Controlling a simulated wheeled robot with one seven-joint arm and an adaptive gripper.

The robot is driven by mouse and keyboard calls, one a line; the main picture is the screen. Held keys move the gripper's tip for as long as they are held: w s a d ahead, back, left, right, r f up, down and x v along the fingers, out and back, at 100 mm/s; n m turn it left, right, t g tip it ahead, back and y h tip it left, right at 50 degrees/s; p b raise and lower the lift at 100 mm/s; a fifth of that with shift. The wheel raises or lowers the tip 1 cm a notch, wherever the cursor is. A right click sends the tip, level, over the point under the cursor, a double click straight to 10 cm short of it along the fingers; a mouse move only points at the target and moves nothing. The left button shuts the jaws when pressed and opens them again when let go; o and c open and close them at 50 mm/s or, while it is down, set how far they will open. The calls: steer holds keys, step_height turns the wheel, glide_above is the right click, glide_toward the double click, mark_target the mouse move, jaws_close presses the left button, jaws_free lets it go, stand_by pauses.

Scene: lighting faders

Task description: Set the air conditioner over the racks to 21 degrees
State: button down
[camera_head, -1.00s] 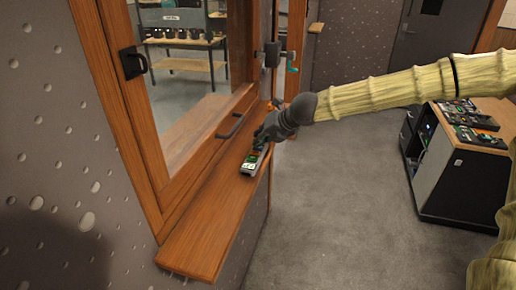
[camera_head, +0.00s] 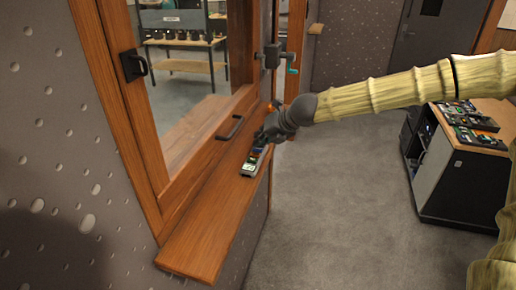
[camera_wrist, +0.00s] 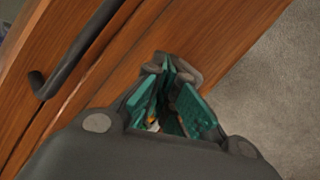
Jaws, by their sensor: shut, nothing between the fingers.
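A small dark handheld remote (camera_head: 249,167) with a pale screen lies on the wooden sill below the window. My gripper (camera_head: 261,142) is shut and empty at the remote's far end, pointing down at it. I cannot tell whether the fingertips touch it. In the wrist view the green-padded fingers of my gripper (camera_wrist: 170,68) meet at their tips, and a bit of orange and white shows through the gap behind them. The remote's screen is too small to read. No air conditioner is in view.
The wooden sill (camera_head: 205,236) is bare toward the front. A dark window handle (camera_head: 231,127) stands out close to my gripper. A crank (camera_head: 274,56) is mounted on the wall beyond. A black cabinet (camera_head: 462,170) with devices on top stands at the right; grey floor lies between.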

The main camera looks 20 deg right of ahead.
steer(key=shift+r, duration=0.45)
steer(key=shift+r+p, duration=0.1)
steer(key=shift+p, duration=0.25)
steer(key=shift+r+p, duration=2.15)
steer(key=shift+r, duration=0.3)
step_height(320, 180, up, 4)
steer(key=m, duration=3.6)
steer(key=shift+f, duration=0.15)
